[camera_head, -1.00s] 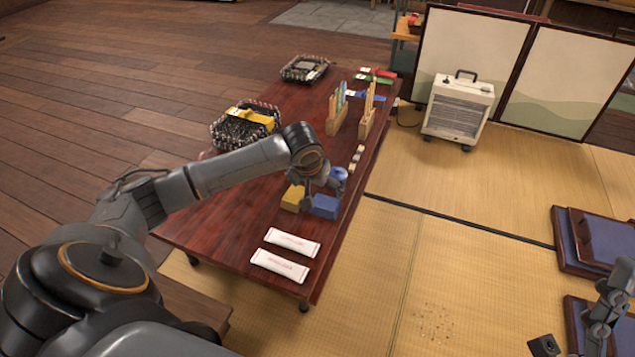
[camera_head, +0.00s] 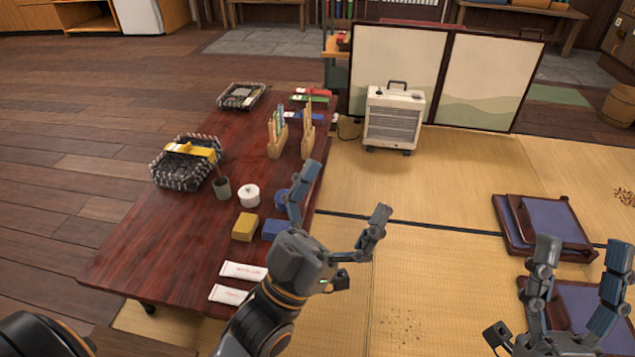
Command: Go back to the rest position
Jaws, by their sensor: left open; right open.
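My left gripper (camera_head: 341,208) is open and empty. Its fingers are spread above the right edge of the low red-brown table (camera_head: 165,235), and one finger reaches out over the tatami. It partly hides a blue block (camera_head: 274,229) and a round blue item (camera_head: 282,196) on the table. My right gripper (camera_head: 580,268) is open and empty at the lower right, in front of a floor seat with a blue cushion (camera_head: 580,305).
On the table are a yellow block (camera_head: 245,227), a white pot (camera_head: 249,195), a dark cup (camera_head: 222,188), wire baskets (camera_head: 176,175), wooden holders (camera_head: 277,142) and white packets (camera_head: 242,271). A heater (camera_head: 393,120) stands before a folding screen (camera_head: 478,80). The tatami (camera_head: 440,260) between my grippers is mostly clear.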

